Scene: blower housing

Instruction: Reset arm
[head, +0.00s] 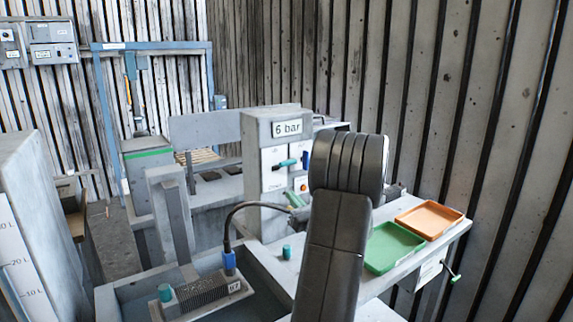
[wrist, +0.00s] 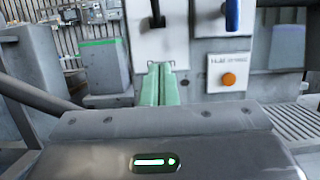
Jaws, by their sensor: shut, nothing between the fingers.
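My gripper shows in the wrist view (wrist: 160,84) as two green fingers pressed side by side. They are shut with nothing between them. They point toward the grey panel (wrist: 190,60) with a black lever (wrist: 157,15), a blue handle (wrist: 232,14) and an orange button (wrist: 229,79). In the head view my dark arm rises in the centre and hides part of the bench. Green finger parts (head: 299,192) show just left of it, in front of the grey "6 bar" cabinet (head: 262,150). I cannot tell from these views whether the fingers touch the panel.
A green tray (head: 388,262) and an orange tray (head: 452,206) lie on the bench to the right. A grey basin at the lower left holds a finned block (head: 215,292) with a blue-ended hose (head: 229,262). A small teal cylinder (head: 287,252) stands on the bench.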

